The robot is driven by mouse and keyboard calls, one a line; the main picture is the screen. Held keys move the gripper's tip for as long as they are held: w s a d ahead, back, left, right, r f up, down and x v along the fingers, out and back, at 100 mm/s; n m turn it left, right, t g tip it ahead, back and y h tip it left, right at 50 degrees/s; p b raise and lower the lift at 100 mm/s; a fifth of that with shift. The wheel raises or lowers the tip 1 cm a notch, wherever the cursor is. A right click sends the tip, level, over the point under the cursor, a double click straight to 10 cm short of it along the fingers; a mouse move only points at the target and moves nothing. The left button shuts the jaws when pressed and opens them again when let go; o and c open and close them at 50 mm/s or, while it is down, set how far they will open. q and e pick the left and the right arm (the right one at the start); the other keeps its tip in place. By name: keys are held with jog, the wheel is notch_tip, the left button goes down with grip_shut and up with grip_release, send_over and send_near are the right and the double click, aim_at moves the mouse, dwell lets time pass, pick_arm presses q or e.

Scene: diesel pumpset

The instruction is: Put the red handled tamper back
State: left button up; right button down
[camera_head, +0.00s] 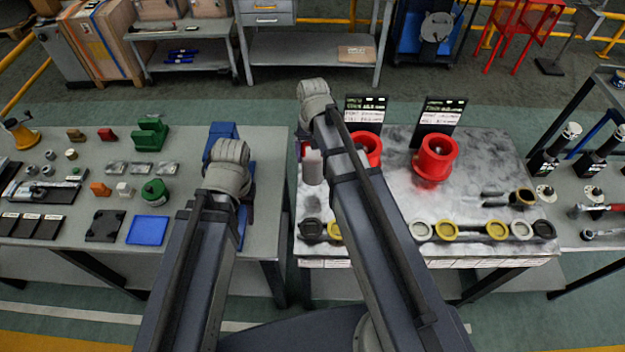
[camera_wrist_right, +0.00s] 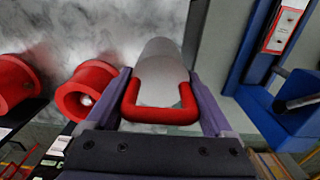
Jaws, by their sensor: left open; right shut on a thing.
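The tamper is a pale grey cylinder (camera_head: 314,168) with a red handle, hanging over the left edge of the right-hand table. In the right wrist view its red U-shaped handle (camera_wrist_right: 160,115) sits between my right gripper's fingers (camera_wrist_right: 163,105), with the grey body (camera_wrist_right: 160,72) beyond. My right gripper is shut on this handle; in the head view my own wrist and arm hide its fingers. My left gripper (camera_head: 230,160) is over the right part of the left-hand table, beside a blue fixture (camera_head: 223,130). It is open, but its fingers are hard to make out.
Two red hollow cylinders (camera_head: 437,157) stand on the right-hand table (camera_head: 400,190), before black label stands (camera_head: 442,115); my arm partly hides one. Several round grey and yellow rings (camera_head: 446,230) line its front edge. Small parts and a blue pad (camera_head: 148,230) lie on the left-hand table.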

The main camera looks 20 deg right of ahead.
notch_tip(320, 180, down, 9)
jog(key=b, duration=0.7)
jog(key=shift+r, duration=0.2)
jog(key=shift+f+b, duration=0.1)
jog(key=shift+b, duration=0.3)
grip_release()
